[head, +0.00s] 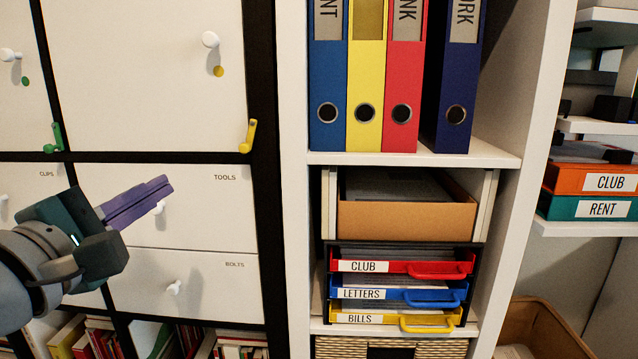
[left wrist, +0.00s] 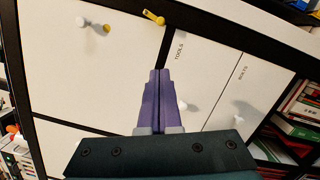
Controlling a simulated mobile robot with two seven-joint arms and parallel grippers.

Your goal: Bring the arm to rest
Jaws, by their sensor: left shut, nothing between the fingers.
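My left gripper (head: 168,184) has long purple fingers and comes in from the left in the head view. It is shut and empty, in front of the white drawer labelled TOOLS (head: 215,215). One white knob (head: 161,208) of that drawer shows just beside the fingertips. I cannot tell whether they touch. In the left wrist view the shut fingers (left wrist: 160,75) point toward the cabinet front, with a white knob (left wrist: 182,105) to their right. My right gripper is in neither view.
The BOLTS drawer (head: 225,285) is below, and a large white door (head: 150,80) with a yellow hook (head: 248,136) is above. To the right a white shelf (head: 500,158) holds several binders and a tray unit (head: 400,268) labelled CLUB, LETTERS and BILLS. A box (head: 540,330) stands at lower right.

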